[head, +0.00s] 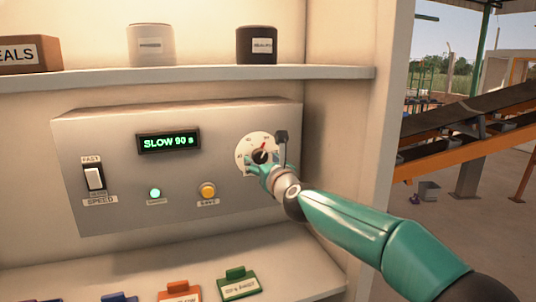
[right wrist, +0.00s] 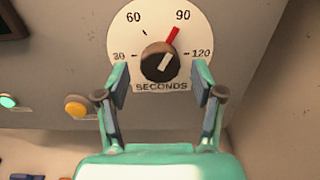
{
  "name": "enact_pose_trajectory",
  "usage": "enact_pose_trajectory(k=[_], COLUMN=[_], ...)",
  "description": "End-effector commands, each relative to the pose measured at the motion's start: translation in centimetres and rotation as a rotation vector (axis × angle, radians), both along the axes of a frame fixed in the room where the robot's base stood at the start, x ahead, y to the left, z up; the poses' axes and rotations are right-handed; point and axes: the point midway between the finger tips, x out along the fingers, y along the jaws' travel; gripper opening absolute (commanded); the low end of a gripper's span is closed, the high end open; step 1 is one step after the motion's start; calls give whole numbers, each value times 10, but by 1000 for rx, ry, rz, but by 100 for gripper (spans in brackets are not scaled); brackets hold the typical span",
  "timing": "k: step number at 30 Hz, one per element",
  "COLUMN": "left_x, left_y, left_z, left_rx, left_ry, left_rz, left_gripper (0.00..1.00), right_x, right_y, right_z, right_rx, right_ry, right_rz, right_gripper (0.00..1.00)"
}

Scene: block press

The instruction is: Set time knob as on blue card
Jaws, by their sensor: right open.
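The time knob (right wrist: 158,63) is dark and round, on a white dial marked 30, 60, 90 and 120 seconds. Its red pointer (right wrist: 171,35) points close to the 90 mark. In the head view the dial (head: 258,146) is on the right of the grey panel. The display (head: 168,142) reads "SLOW 90 s". The blue card (head: 118,298) is at the bottom edge, mostly cut off, and its text cannot be read. My right gripper (right wrist: 157,88) is open, its fingers apart on either side below the knob; contact is not visible. My left gripper is not in view.
Orange (head: 180,291) and green (head: 238,284) cards stand below. A shelf (head: 200,76) with containers runs above.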

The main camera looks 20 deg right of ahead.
Motion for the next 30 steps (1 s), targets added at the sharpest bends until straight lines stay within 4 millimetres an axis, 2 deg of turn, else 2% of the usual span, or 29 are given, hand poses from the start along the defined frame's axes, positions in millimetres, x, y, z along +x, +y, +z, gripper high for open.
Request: enact_pose_trajectory(k=[4,12,21,23,24,30], left_x=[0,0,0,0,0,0], left_y=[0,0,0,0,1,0], left_z=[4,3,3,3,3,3], left_rx=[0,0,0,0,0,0], left_ry=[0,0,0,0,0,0], left_rz=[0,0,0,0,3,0], left_gripper=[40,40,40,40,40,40], right_x=[7,7,7,7,6,5], right_y=[0,0,0,0,-17,-7], right_z=[0,-1,-1,0,0,1], right_rx=[-1,-1,-1,-1,-3,-16], right_ry=[1,0,0,0,-1,-4], right_rz=[0,0,0,0,-6,-10], right_gripper=[67,66,16,7,7,7])
